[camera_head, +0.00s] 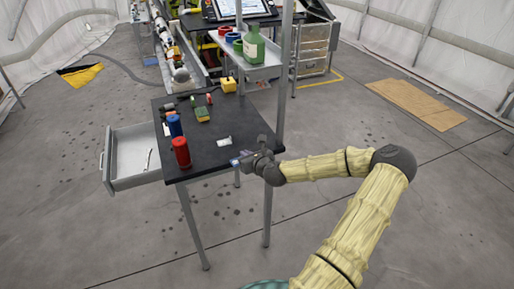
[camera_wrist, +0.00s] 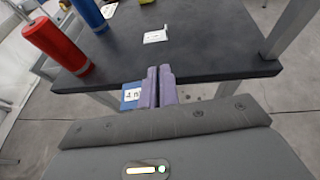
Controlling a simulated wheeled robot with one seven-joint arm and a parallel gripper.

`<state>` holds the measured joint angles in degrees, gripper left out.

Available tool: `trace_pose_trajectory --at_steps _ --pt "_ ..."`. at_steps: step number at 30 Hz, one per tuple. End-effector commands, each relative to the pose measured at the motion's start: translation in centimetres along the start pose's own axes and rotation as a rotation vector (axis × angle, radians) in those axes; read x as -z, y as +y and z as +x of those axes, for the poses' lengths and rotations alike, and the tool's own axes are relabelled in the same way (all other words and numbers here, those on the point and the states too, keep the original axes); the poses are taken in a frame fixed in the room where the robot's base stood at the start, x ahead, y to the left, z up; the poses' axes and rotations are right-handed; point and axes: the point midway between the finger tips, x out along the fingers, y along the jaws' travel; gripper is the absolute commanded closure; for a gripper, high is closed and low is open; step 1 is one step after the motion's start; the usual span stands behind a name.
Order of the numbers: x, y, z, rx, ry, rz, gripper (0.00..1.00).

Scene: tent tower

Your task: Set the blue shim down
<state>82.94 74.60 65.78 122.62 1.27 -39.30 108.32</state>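The blue shim (camera_wrist: 130,97) bears a white label with dark marks and shows at the left of my gripper's fingers in the wrist view. My gripper (camera_wrist: 158,84) has its two fingers almost together and appears shut on the shim; the part between the fingers is hidden. In the head view my gripper (camera_head: 248,160) is at the dark table's (camera_head: 205,160) front right edge, with the shim (camera_head: 238,161) at its tip. In the wrist view the shim overlaps the table's near edge; its height over the top is hard to tell.
A red cylinder (camera_head: 181,152) and a blue cylinder (camera_head: 174,126) stand on the table's left side. A white card (camera_head: 224,141) lies near the middle. A green and yellow block (camera_head: 202,114) and a yellow item (camera_head: 229,85) are farther back. An open drawer (camera_head: 132,158) juts left. A post (camera_head: 283,80) rises at the right.

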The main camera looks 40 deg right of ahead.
Motion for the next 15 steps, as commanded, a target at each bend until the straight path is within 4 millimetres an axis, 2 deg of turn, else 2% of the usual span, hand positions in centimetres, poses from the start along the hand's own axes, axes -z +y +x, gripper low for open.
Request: trace_pose_trajectory --at_steps 11,15 --pt "3.6 7.1 1.6 -0.033 -0.002 -0.013 1.00" --pt "5.4 10.7 1.8 -0.050 -0.002 -0.017 1.00"
